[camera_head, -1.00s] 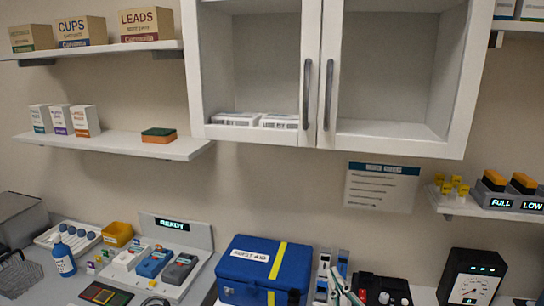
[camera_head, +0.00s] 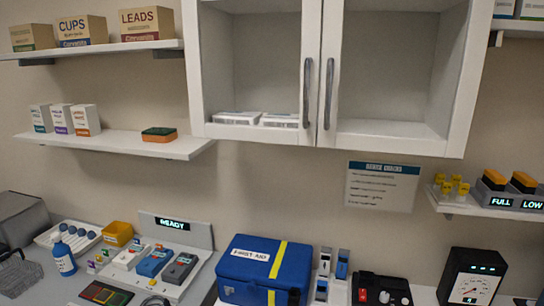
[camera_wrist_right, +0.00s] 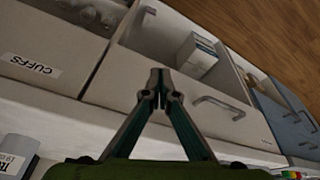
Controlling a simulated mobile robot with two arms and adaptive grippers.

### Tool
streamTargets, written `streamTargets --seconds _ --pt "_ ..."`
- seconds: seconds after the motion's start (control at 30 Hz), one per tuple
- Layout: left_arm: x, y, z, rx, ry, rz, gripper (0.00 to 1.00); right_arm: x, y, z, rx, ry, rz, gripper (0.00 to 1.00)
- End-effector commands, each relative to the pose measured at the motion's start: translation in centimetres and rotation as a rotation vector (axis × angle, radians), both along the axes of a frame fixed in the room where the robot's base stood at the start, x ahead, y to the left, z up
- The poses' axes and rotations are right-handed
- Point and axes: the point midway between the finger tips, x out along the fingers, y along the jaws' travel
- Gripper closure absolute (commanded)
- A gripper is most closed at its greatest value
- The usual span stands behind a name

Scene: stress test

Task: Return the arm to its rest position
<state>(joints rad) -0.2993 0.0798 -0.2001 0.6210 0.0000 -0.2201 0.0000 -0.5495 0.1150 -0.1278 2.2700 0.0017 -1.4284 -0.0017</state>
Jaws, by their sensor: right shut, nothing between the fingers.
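My right gripper (camera_wrist_right: 160,76) shows in the right wrist view, its two fingers brought together at the tips with nothing between them. It is in front of drawers, and I cannot tell how far off they are. In the head view neither gripper shows, and no arm crosses the counter.
The right wrist view shows a drawer labelled CUFFS (camera_wrist_right: 32,64), an open drawer with a white box (camera_wrist_right: 197,54), and a wooden floor (camera_wrist_right: 265,35). In the head view, a blue first aid box (camera_head: 265,268), a gauge (camera_head: 472,277) and a charging station (camera_head: 172,228) stand on the counter.

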Motion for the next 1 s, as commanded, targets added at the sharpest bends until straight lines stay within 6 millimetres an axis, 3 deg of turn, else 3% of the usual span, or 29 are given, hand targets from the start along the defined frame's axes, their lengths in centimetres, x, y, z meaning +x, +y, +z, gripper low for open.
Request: streamTargets --seconds 0.27,0.47,0.6,0.8,1.0 --pt "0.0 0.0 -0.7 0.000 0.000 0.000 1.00 -0.3 0.1 -11.6 -0.003 0.048 0.006 1.00" --pt "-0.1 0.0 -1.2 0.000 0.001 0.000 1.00 -3.0 -0.2 -21.3 -0.007 0.087 0.014 1.00" --pt "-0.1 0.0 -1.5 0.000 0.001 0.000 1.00 -6.3 -0.7 -27.3 -0.011 0.116 0.020 1.00" --pt "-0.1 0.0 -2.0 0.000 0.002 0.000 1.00 -12.4 -1.7 -34.2 -0.017 0.156 0.029 1.00" --pt "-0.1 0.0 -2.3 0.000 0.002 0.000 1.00 -17.8 -2.7 -37.8 -0.021 0.181 0.036 1.00"
